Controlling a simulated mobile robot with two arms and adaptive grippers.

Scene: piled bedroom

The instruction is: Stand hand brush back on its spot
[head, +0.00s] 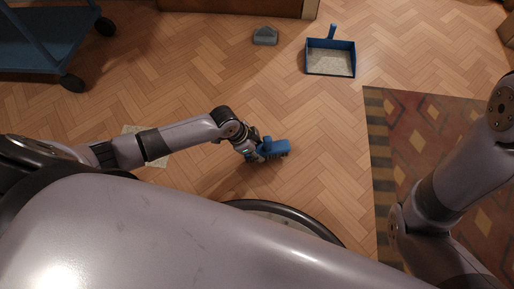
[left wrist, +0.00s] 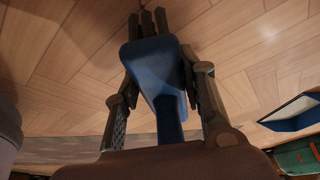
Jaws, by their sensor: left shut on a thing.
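The blue hand brush (head: 279,147) is at the middle of the head view, over the wood floor. My left gripper (head: 258,153) is shut on it. In the left wrist view the brush (left wrist: 160,75) sits between the two fingers of my left gripper (left wrist: 160,92), its broad blue part toward the fingertips and a narrower part toward the palm. I cannot tell whether the brush touches the floor. A pale flat square (head: 158,161) lies on the floor, partly hidden under my left arm; I cannot tell whether it is the brush's spot. My right gripper is out of view.
A blue dustpan (head: 330,61) lies on the floor at the upper middle, with a small grey-blue object (head: 265,36) left of it. A patterned rug (head: 400,130) covers the right side. A blue wheeled cart (head: 40,45) stands at the upper left. Bare floor lies between.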

